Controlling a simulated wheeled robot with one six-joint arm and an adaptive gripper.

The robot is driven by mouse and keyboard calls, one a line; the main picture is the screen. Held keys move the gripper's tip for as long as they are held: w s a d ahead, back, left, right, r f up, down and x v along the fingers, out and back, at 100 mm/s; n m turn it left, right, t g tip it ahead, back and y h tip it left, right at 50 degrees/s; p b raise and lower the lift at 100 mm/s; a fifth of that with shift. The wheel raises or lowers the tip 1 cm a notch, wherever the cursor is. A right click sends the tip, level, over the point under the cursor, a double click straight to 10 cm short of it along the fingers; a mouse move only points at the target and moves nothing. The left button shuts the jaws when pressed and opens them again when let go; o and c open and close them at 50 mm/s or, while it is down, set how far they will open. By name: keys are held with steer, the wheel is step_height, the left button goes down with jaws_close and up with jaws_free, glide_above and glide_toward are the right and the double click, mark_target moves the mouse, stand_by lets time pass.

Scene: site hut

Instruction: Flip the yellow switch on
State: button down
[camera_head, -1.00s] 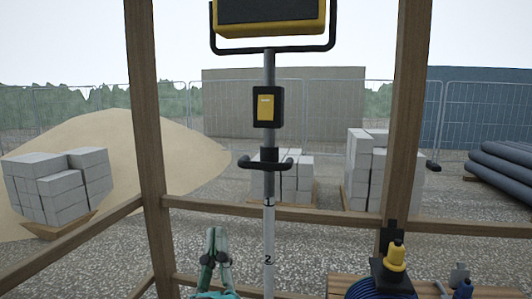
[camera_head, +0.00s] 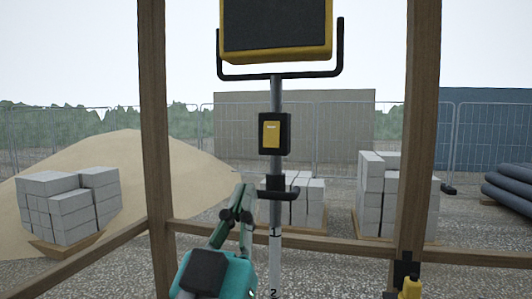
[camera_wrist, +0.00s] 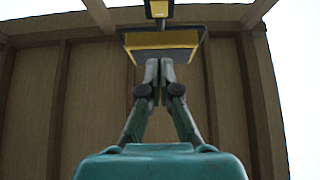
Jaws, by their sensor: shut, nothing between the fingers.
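The yellow switch (camera_head: 271,134) is a rocker in a black box on a grey upright pole (camera_head: 276,95). In the wrist view the switch (camera_wrist: 159,8) shows at the top edge, beyond the fingertips. My gripper (camera_head: 243,190) is teal with dark green fingers. Its fingers are shut and empty, pointing up. In the head view it is below and a little left of the switch box, apart from it. Which way the rocker is tipped I cannot tell.
A yellow and black lamp (camera_head: 276,28) in a black bracket tops the pole. A black cross handle (camera_head: 277,190) sits below the switch. Wooden posts (camera_head: 155,150) stand either side. Block stacks (camera_head: 66,205) and a sand heap lie outside.

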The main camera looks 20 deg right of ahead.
mark_target(271, 136)
steer(key=shift+w+d+f+x, duration=0.15)
steer(key=shift+w+f+x, duration=0.2)
steer(key=shift+x, duration=1.8)
steer(key=shift+w+d+f+x, duration=0.15)
steer(key=shift+f+x, duration=0.3)
steer(key=shift+x, duration=1.7)
steer(key=shift+w+d+f+x, duration=0.2)
steer(key=shift+f+x, duration=0.2)
steer(key=shift+x, duration=1.7)
